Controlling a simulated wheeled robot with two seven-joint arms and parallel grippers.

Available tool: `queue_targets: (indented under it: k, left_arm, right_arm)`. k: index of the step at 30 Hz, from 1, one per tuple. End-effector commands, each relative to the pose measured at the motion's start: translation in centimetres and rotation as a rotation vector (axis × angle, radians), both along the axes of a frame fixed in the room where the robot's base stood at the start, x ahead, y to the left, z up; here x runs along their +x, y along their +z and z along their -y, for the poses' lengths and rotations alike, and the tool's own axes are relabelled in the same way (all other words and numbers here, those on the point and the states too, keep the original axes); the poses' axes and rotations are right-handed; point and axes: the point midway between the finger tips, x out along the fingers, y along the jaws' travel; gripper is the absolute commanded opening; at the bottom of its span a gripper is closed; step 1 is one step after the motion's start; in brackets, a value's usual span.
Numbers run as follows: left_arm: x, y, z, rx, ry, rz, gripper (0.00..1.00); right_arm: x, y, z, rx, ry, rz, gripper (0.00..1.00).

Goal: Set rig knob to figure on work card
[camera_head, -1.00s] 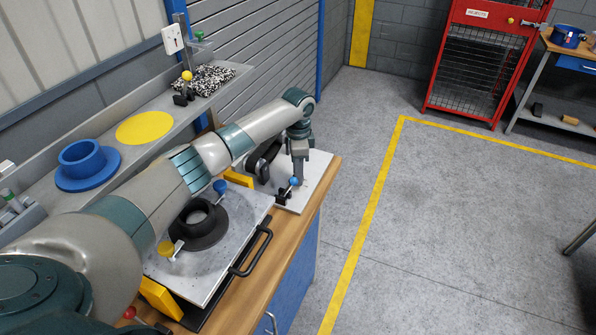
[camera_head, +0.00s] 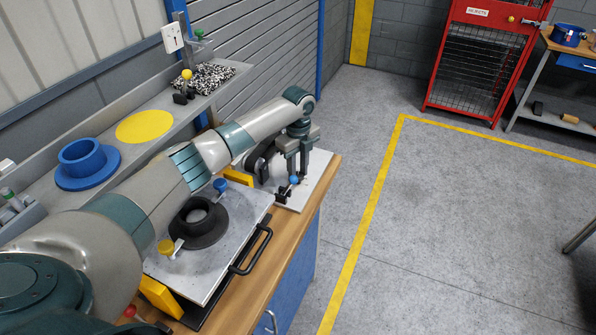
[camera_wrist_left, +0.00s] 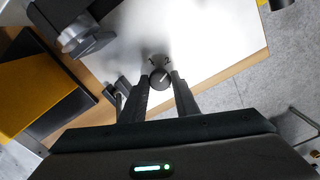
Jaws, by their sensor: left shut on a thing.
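My left gripper (camera_head: 299,178) points down over the white rig plate (camera_head: 318,180) at the bench's far end. In the left wrist view its fingers (camera_wrist_left: 160,82) are shut on a small dark round knob (camera_wrist_left: 160,77). The knob has a white pointer line that slants up to the right. In the head view I cannot make out the knob. No work card can be made out. My right gripper is not in view.
Nearer is a grey plate (camera_head: 215,275) with a black flanged ring (camera_head: 200,235) and a black handle (camera_head: 254,250). A shelf behind holds a blue flanged part (camera_head: 85,165) and yellow disc (camera_head: 145,127).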

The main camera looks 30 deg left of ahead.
Motion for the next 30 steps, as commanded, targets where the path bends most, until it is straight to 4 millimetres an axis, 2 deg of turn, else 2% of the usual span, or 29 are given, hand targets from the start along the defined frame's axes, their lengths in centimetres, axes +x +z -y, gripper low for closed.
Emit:
queue_targets:
  k: [21, 30]
  left_arm:
    - [0.1, 0.0, 0.0, 0.0, -0.664, 0.002, 0.05]
    - [0.1, 0.1, 0.0, 0.0, -0.838, 0.003, 0.05]
  right_arm:
    - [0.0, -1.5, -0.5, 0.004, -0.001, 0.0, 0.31]
    - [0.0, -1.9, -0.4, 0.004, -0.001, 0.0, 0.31]
